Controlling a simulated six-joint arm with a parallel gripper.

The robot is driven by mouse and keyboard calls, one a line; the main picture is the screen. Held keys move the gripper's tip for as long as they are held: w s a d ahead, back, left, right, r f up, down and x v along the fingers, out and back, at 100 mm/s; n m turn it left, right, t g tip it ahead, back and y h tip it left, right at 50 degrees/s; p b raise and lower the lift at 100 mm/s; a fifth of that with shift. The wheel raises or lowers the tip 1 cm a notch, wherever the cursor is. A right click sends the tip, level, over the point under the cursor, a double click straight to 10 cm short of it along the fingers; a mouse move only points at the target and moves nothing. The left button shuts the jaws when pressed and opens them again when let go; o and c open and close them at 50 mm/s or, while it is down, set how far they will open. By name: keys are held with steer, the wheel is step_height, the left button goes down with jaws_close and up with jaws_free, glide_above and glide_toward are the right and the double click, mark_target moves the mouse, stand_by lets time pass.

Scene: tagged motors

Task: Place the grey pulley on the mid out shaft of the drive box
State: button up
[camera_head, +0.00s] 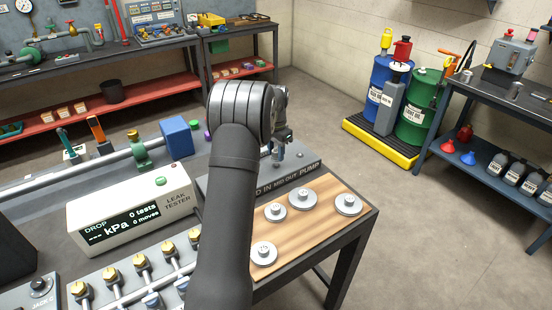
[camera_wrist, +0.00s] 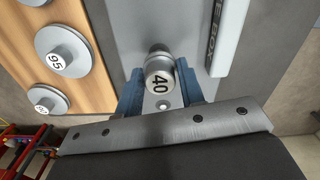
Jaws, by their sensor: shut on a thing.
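My gripper (camera_wrist: 160,82) is shut on a small grey pulley (camera_wrist: 159,76) marked 40, its blue fingers on either side. In the head view my gripper (camera_head: 277,155) is over the drive box (camera_head: 308,163), whose front edge reads IN, MID OUT and PUMP. The arm hides the box's left part. In the wrist view the box's grey top (camera_wrist: 118,20) lies behind the pulley. A small round feature (camera_wrist: 162,104) shows on it between the fingers. I cannot tell whether the pulley is on a shaft or above it; the mid out shaft is not clearly visible.
Several grey pulleys lie on the wooden board (camera_head: 325,228) in front of the box, one marked 95 (camera_wrist: 62,48). The leak tester (camera_head: 135,212) stands left of my arm. A blue block (camera_head: 177,138) and a pipe fitting are behind it.

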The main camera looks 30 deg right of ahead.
mark_target(276, 159)
steer(key=shift+f, duration=1.5)
steer(key=o, duration=1)
steer(key=shift+f, duration=0.15)
step_height(276, 159, up, 12)
steer(key=shift+r, duration=0.2)
step_height(276, 159, down, 12)
steer(key=shift+f, duration=0.25)
steer(key=shift+r, duration=2.15)
